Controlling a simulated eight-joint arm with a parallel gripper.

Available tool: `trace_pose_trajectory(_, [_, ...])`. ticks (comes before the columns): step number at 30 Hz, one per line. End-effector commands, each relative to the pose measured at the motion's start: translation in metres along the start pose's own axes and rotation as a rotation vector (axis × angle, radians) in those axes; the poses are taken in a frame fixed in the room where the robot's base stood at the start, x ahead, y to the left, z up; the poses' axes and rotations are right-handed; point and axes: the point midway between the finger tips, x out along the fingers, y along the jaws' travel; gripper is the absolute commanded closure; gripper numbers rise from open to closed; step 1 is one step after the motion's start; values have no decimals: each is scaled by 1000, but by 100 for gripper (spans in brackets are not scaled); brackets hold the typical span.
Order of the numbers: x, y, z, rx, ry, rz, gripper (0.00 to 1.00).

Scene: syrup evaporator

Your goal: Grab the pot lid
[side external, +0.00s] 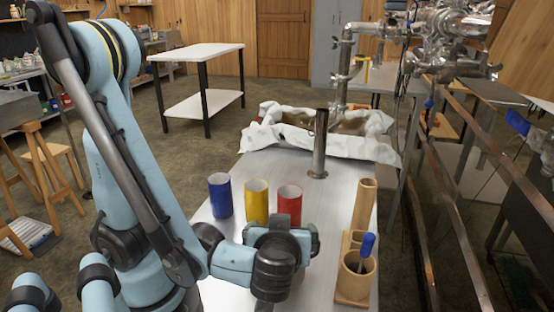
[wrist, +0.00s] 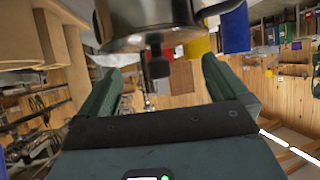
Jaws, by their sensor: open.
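In the wrist view, which looks upside down, a dark metal pot lid (wrist: 150,36) shows at the top centre. Its black knob (wrist: 157,66) points down in the picture. My gripper (wrist: 161,70) is open, with one green finger on each side of the knob and a visible gap on both sides. I cannot tell the depth between knob and fingers. In the side view my gripper (side external: 285,228) is low over the white table (side external: 222,288), in front of the red cylinder; I cannot make out the lid there.
Blue (side external: 220,196), yellow (side external: 256,203) and red (side external: 289,205) cylinders stand just behind my gripper. To its right is a wooden holder (side external: 353,287) with a blue-handled tool (side external: 366,248). A metal post (side external: 319,145) and a cloth-draped basin (side external: 265,139) are farther back.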

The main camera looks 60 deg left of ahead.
Motion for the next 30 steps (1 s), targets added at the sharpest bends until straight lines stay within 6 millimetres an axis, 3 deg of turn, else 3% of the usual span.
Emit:
trace_pose_trajectory(6, [25,0,0,-1,-1,-3,0])
trace_pose_trajectory(17, [29,0,0,1,-1,0,2])
trace_pose_trajectory(30, [29,0,0,2,-5,0,69])
